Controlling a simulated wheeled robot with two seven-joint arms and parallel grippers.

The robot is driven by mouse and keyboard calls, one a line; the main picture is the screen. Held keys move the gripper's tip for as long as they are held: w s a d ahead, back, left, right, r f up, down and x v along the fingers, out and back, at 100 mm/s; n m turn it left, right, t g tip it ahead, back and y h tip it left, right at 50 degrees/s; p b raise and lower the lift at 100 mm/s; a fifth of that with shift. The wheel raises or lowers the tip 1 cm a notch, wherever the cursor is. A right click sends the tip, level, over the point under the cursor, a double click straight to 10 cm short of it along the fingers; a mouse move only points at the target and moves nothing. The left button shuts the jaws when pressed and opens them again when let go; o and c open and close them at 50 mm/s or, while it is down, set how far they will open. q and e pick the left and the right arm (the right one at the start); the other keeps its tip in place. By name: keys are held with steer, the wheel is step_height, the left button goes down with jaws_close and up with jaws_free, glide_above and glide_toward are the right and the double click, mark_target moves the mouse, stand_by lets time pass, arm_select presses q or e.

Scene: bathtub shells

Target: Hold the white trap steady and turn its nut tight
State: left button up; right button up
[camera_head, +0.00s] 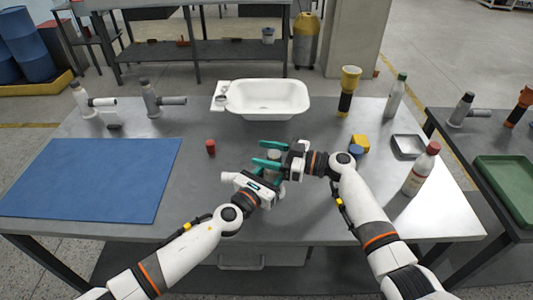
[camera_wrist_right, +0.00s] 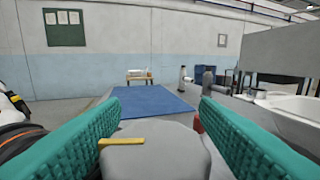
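A trap part with a pale grey top (camera_head: 274,154) stands upright near the table's middle, between my two grippers. In the right wrist view it is a rounded grey piece (camera_wrist_right: 155,158) with a yellow mark. My right gripper (camera_head: 269,153) comes from the right, its green fingers spread on either side of this top; I cannot tell whether they press on it. My left gripper (camera_head: 277,180) is low beside the same part, its fingers mostly hidden. A trap with a white pipe (camera_head: 102,102) and a grey trap (camera_head: 152,99) stand at the back left.
A blue mat (camera_head: 95,180) covers the table's left. A white basin (camera_head: 265,98) is at the back. A small red piece (camera_head: 210,147), yellow-black tool (camera_head: 347,92), metal tray (camera_head: 408,146) and bottles (camera_head: 421,170) stand around. The front table edge is close to my arms.

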step_height(320, 180, up, 10)
stand_by(0.6)
steer(key=d+f+t, duration=0.1)
steer(key=s+d+f+m+t, duration=0.1)
steer(key=f, duration=0.1)
steer(key=d+f+h, duration=0.1)
steer(key=shift+s+d+f+m+t, duration=0.25)
steer(key=shift+s+f+m+t, duration=0.1)
steer(key=shift+s+m+t, duration=0.05)
steer(key=s+d+f+m+t+h, duration=0.2)
steer(key=s+d+f+m+t, duration=0.1)
steer(key=s+d+f, duration=0.25)
steer(key=shift+t, duration=0.3)
steer(key=x, duration=1.1)
steer(key=shift+w+r, duration=0.1)
steer(key=shift+w, duration=0.5)
steer(key=shift+c, duration=0.3)
steer(key=shift+n, duration=0.3)
steer(key=c, duration=0.9)
